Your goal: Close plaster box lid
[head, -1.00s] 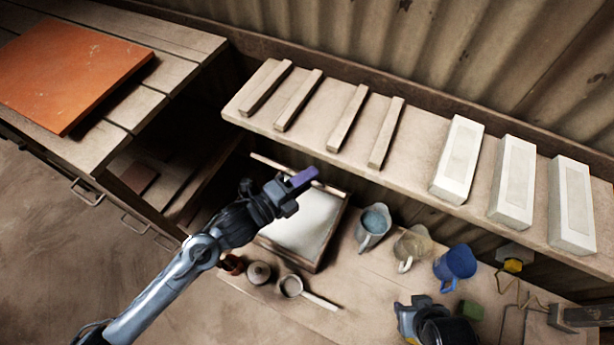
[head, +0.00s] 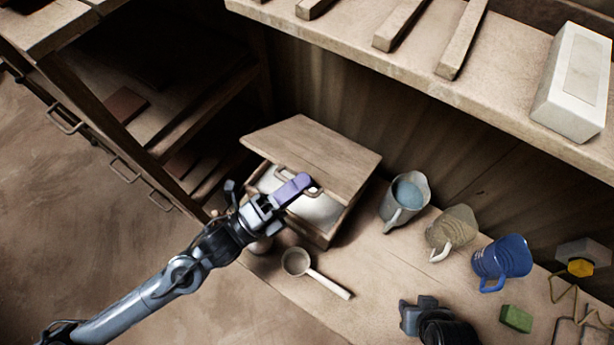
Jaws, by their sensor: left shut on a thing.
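The plaster box (head: 317,230) stands on the lower bench, with white plaster showing inside. Its wooden lid (head: 325,155) is tilted over the box, its near edge raised, so the front of the opening still shows. My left gripper (head: 293,188), with purple fingers, is at the lid's handle (head: 315,187) on the near side and is shut on it. The fingers hide part of the handle. Part of what looks like my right gripper (head: 425,318) shows at the bottom; its fingers cannot be made out.
A scoop (head: 297,262) lies in front of the box. A jug with bluish content (head: 405,195), a beige jug (head: 453,230), a blue jug (head: 503,258) and a green block (head: 516,319) are to the right. A shelf (head: 400,70) overhangs behind.

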